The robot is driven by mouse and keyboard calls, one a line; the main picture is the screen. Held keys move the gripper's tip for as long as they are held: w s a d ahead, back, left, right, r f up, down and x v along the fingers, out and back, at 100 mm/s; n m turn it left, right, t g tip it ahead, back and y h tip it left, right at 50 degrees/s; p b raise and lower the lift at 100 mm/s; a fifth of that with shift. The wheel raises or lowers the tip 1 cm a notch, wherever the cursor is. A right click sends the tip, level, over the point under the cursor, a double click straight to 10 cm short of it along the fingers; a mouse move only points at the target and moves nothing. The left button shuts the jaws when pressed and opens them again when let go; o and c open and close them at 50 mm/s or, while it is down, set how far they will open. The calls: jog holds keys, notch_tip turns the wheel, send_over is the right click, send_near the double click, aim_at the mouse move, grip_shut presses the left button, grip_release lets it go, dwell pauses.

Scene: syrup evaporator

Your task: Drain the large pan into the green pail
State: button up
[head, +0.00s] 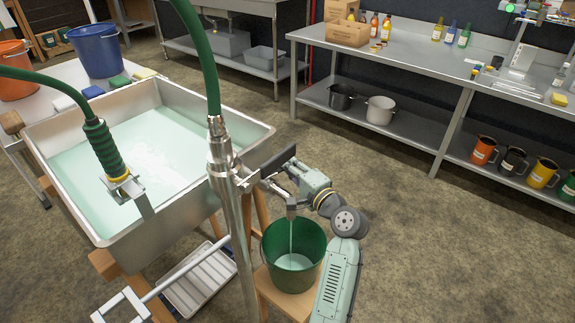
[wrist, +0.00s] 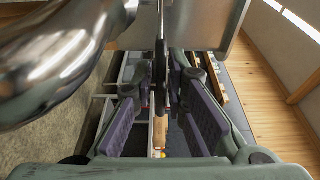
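The large pan (head: 150,150) is a metal basin of pale green liquid on a wooden stand, at the left of the head view. A stream (head: 291,238) runs from the spout (head: 291,210) into the green pail (head: 296,262), which stands upright on a wooden stool below. Pale liquid shows inside the pail. My gripper (head: 287,174) is at the pan's outlet, above the pail. In the wrist view, its purple-padded fingers (wrist: 163,85) stand apart on either side of a thin, dark upright piece (wrist: 161,50), with visible gaps. The front metal post partly hides the outlet.
A metal post (head: 230,210) with a green hose stands before the pan. A white tray (head: 200,282) lies below it. A blue bucket (head: 97,50) and an orange bucket (head: 15,72) stand behind. Open floor lies right, before the steel bench (head: 405,62).

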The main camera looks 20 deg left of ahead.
jog(key=shift+o, duration=1.2)
jog(key=v, duration=1.2)
jog(key=shift+c, duration=0.4)
